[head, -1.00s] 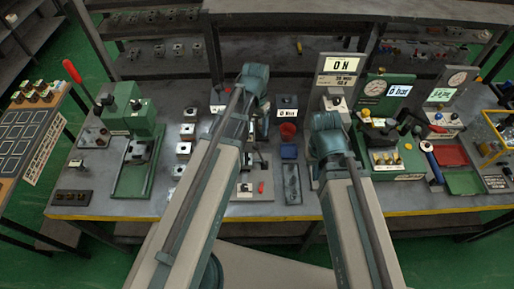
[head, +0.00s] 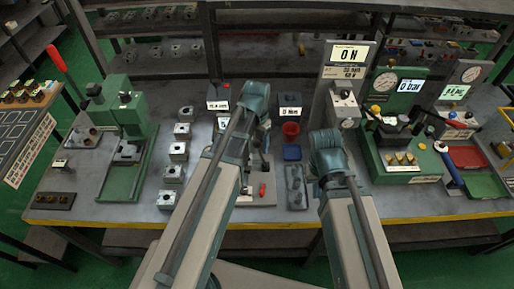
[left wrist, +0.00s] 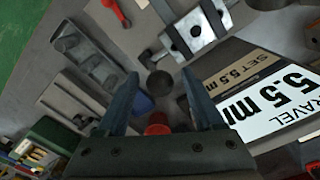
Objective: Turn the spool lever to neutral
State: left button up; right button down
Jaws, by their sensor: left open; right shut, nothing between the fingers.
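The spool lever shows in the left wrist view as a dark round knob (left wrist: 160,84) next to a metal valve block (left wrist: 195,32). My left gripper (left wrist: 160,78) is open, with its two dark fingers apart on either side of the knob; I cannot tell whether either touches it. In the head view my left arm (head: 225,165) hides much of the valve plate (head: 262,198) and the lever. A travel display (left wrist: 280,95) beside the block reads 5.5 mm, with set 5.5 mm. My right gripper (head: 326,160) is shut and empty, its fingers mostly hidden.
A green press (head: 125,125) is at the left.

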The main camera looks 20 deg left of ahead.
pick_arm(q)
grip_shut()
dwell(0.3)
dwell(1.1)
